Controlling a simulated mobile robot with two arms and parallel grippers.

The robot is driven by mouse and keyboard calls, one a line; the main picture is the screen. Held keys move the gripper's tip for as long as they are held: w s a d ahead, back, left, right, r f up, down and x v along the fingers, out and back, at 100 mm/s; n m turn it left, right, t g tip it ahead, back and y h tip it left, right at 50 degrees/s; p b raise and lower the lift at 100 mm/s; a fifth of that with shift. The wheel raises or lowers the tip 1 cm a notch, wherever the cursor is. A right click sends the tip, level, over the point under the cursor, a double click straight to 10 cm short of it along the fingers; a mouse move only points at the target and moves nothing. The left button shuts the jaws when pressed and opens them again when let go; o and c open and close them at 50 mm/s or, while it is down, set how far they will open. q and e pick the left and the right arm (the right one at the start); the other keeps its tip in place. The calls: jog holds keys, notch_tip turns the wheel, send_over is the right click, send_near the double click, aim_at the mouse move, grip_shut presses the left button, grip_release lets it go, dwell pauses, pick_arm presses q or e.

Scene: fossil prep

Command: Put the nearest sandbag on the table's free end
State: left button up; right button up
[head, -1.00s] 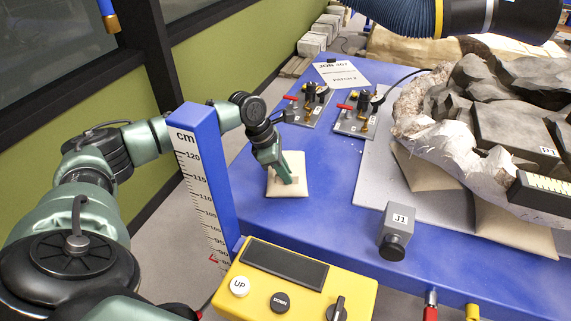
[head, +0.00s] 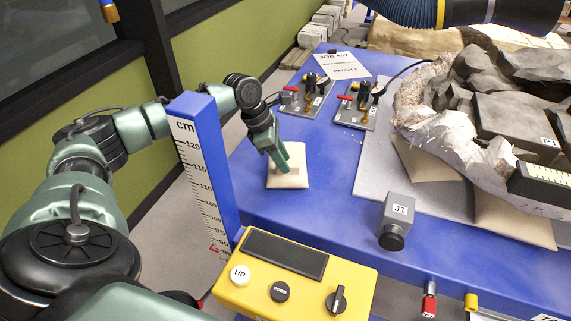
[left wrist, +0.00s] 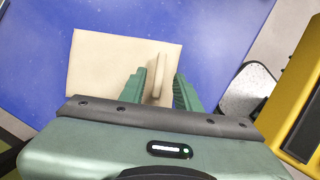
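A flat tan sandbag (head: 298,180) lies on the near left part of the blue table (head: 330,205). It also shows in the left wrist view (left wrist: 95,65), with an upright tan tab (left wrist: 158,80) on top. My left gripper (head: 283,168) is right above the bag. In the left wrist view its two green fingers (left wrist: 160,90) stand apart on either side of the tab, with narrow gaps showing. Other tan sandbags (head: 512,218) lie under the edge of the fossil block (head: 455,140). My right gripper is in no view.
Two small plates with red-handled valves (head: 355,110) and a paper sign (head: 341,66) stand farther back. A grey J1 box (head: 397,215) is at the front edge. A blue cm post (head: 195,150) and yellow control box (head: 300,275) stand close to my left arm.

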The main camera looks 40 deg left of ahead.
pick_arm(q)
jog(key=v, duration=1)
jog(key=shift+b, duration=0.35)
jog(key=shift+f, duration=0.1)
